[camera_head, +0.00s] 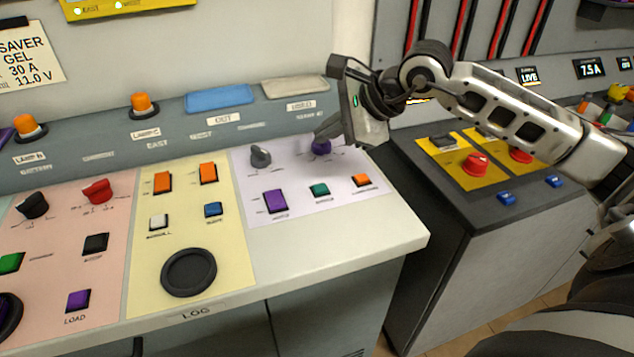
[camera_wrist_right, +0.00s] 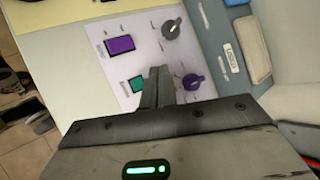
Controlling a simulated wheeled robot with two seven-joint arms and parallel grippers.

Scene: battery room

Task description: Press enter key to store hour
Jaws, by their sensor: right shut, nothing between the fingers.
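No label that I can read says enter, so I cannot tell which key it is. A lavender panel (camera_head: 300,222) at the right end of the desk holds a purple key (camera_head: 276,201), a teal key (camera_head: 320,190) and an orange key (camera_head: 362,180). Behind them are a grey knob (camera_head: 260,156) and a purple knob (camera_head: 320,147). My right gripper (camera_head: 322,135) is shut and empty, with its fingertips close to the purple knob. In the right wrist view its fingers (camera_wrist_right: 158,82) overlap the panel between the teal key (camera_wrist_right: 136,84) and the purple knob (camera_wrist_right: 193,82). Contact cannot be told. My left gripper is not in view.
A yellow panel (camera_head: 238,255) and a pink panel (camera_head: 60,250) with more keys and knobs lie to the left. A raised back ledge carries orange lamps (camera_head: 141,104) and blue and grey pads. A dark console (camera_head: 440,180) with red knobs stands to the right.

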